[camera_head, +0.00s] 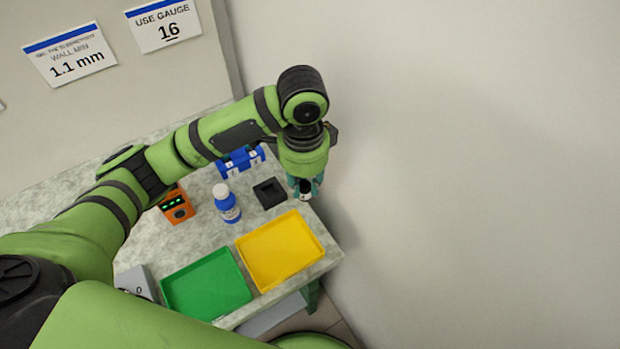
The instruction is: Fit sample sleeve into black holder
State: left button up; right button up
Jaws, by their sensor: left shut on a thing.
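The black holder (270,193) is a small square block with a recess in its top, standing on the bench behind the yellow tray. My left gripper (305,184) points down at the right end of the bench, to the right of the black holder and apart from it. It is shut on a small dark piece with a white band, seemingly the sample sleeve (305,193). The fingers cover much of the piece, and I cannot tell whether it touches the bench. My right gripper is not in view.
A yellow tray (280,250) and a green tray (207,285) lie along the front edge. A blue bottle (228,208) with a white cap, an orange device (177,206) and a blue rack (240,160) stand behind. Wall signs read "USE GAUGE 16" (165,24) and "WALL MIN 1.1 mm" (72,55).

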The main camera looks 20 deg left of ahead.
pick_arm(q)
jog(key=w+a+f, duration=0.1)
jog(key=a+f, duration=0.1)
jog(key=a, duration=0.1)
jog(key=w+a+f+p, duration=0.1)
jog(key=a+f, duration=0.1)
jog(key=a, duration=0.1)
jog(key=w+a+f+p, duration=0.1)
jog(key=w+a+f, duration=0.1)
jog(key=a, duration=0.2)
jog(key=shift+w+f, duration=0.1)
jog(key=shift+f, duration=0.15)
jog(key=shift+w+a+f, duration=0.15)
jog(key=shift+a+f, duration=0.05)
jog(key=shift+a, duration=0.05)
jog(key=shift+f, duration=0.35)
notch_tip(320, 180, down, 2)
jog(key=shift+f+p, duration=0.2)
jog(key=shift+p, duration=0.2)
jog(key=shift+f, duration=0.45)
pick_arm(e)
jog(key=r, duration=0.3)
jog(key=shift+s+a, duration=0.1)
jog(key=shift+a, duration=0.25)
pick_arm(q)
jog(key=shift+f, duration=0.1)
jog(key=o, duration=0.5)
jog(key=shift+c, duration=0.2)
jog(key=o, duration=0.3)
